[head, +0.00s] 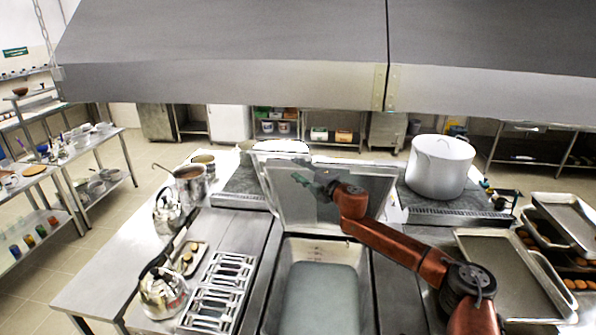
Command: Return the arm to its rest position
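My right arm reaches in from the lower right, over the open pan in the middle of the counter. Its gripper (312,182) is small and dark and is in front of the raised lid (300,212), near the lid's upper part. I cannot tell whether it touches the lid, and its fingers are too small to show open or shut. No held object can be made out. My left gripper is not in view.
A large white stockpot (440,166) stands on the right stove. Baking trays (500,270) lie at the right. Kettles (163,292), a steel pot (190,185) and a cutlery rack (219,290) stand at the left. The open pan (320,300) is below the arm. A hood (230,80) hangs above.

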